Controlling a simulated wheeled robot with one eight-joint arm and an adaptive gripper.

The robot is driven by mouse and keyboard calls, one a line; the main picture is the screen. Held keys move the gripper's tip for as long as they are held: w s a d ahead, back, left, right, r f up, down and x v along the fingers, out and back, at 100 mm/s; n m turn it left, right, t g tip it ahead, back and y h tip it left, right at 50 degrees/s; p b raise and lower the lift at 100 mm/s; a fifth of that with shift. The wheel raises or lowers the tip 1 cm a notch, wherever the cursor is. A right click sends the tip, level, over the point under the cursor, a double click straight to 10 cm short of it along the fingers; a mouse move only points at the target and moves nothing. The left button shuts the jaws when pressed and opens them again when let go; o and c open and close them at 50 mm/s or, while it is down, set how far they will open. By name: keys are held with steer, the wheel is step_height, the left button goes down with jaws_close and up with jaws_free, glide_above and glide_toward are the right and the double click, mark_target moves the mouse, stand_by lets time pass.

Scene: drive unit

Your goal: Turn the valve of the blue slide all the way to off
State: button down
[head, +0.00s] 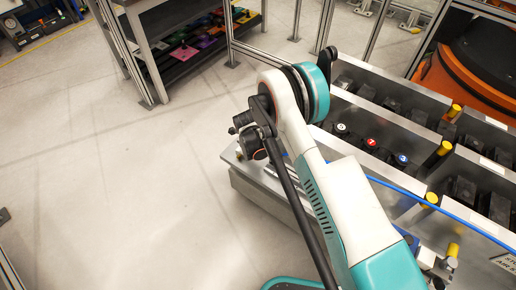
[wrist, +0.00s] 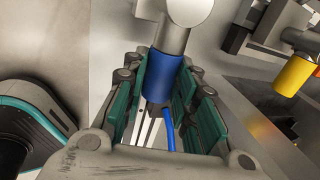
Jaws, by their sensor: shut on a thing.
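In the wrist view a blue sleeve (wrist: 175,72), which looks like the valve handle, sits on a grey metal fitting (wrist: 187,12) with a round end. My gripper (wrist: 166,88) has its green-padded fingers on both sides of the blue sleeve and is shut on it. A thin blue line (wrist: 168,138) shows below the sleeve between the fingers. How far the valve is turned cannot be told. In the head view my arm hides the gripper and the sleeve.
Yellow cylinders stand along the metal bench; one (head: 445,148) shows in the head view and one (wrist: 293,74) right of my gripper in the wrist view. A blue hose (head: 440,209) crosses the bench. A shelf (head: 183,52) stands behind; the floor (head: 110,200) at left is clear.

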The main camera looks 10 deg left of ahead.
steer(key=shift+s, duration=0.2)
stand_by(0.3)
steer(key=c, duration=1.3)
jaws_free()
steer(key=shift+r, duration=0.1)
steer(key=v, duration=1.1)
steer(key=shift+a+r, duration=0.2)
steer(key=shift+r, duration=0.2)
